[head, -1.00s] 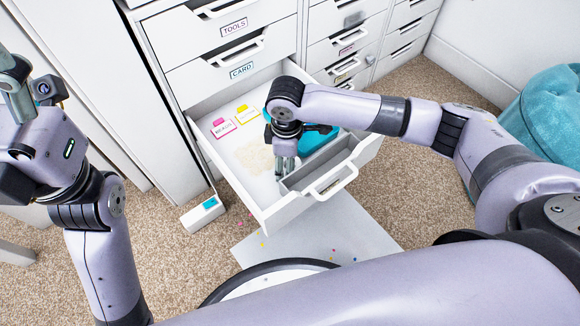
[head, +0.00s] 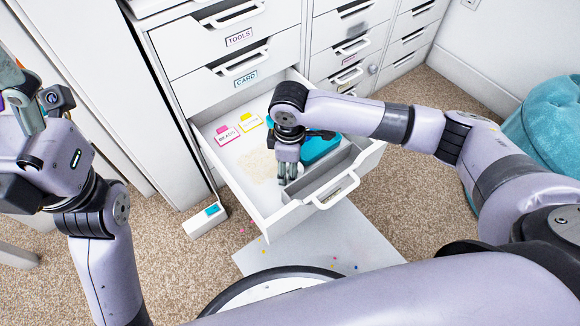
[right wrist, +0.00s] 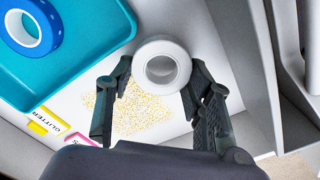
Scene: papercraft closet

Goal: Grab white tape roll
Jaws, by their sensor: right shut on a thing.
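The white tape roll (right wrist: 143,65) shows in the right wrist view as a white ring, close to the drawer floor. My right gripper (right wrist: 160,76) is shut on it, with one finger against each side. In the head view my right gripper (head: 287,181) points down into the open drawer (head: 232,184), near its front divider. The roll is hidden there, or too small to make out. My left gripper (head: 14,88) is at the left edge of the head view, partly cut off, and its fingers cannot be judged.
A teal tray (right wrist: 92,88) with a blue tape roll (right wrist: 47,45) lies beside the white roll. Pink BEADS (head: 227,135) and yellow GLITTER (head: 249,121) labelled items and scattered yellow specks (right wrist: 135,110) are in the drawer. A grey divider (head: 322,170) runs near its front wall.

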